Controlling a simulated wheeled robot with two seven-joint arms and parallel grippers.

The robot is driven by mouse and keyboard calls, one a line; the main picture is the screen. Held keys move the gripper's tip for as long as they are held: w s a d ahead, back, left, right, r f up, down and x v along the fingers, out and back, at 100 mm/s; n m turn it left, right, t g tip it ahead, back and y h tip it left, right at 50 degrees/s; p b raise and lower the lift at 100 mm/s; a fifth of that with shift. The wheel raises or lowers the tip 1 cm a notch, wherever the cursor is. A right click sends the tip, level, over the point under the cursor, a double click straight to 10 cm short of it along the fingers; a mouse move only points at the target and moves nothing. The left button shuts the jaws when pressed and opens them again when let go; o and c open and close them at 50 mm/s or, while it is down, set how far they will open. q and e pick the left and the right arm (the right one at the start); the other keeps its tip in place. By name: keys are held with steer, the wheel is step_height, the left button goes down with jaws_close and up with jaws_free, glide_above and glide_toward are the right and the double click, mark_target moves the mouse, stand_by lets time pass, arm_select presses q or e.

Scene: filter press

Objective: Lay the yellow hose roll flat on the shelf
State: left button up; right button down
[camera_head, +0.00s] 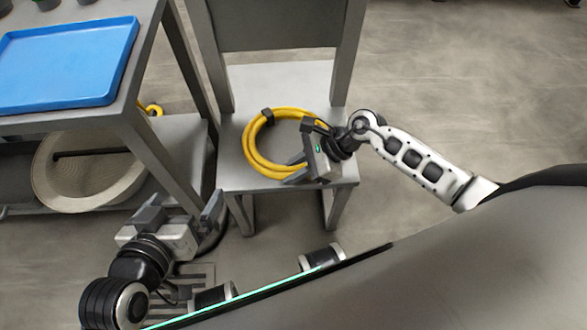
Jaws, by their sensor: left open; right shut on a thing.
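The yellow hose roll (253,150) is a coiled ring with a black tie on its upper left side. It is over the seat of the grey chair, and I cannot tell whether it touches the seat. My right gripper (299,152) is shut on the right side of the roll, and hides that part of it. My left gripper (178,208) is open and empty at the lower left, in front of the table and apart from the roll. The lower shelf (180,133) of the grey table is at the left, partly hidden by the tabletop and a table leg.
A blue tray (70,62) lies on the tabletop. A large beige round object (125,180) and a small yellow item (153,109) are on the lower shelf. The grey chair (285,80) stands right of the table. The floor at the right is clear.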

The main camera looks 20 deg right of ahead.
steer(key=c, duration=1.2)
jaws_free()
arm_select(q)
steer(key=shift+s+f, duration=0.1)
steer(key=shift+s, duration=0.25)
arm_select(e)
steer(key=shift+f, duration=0.1)
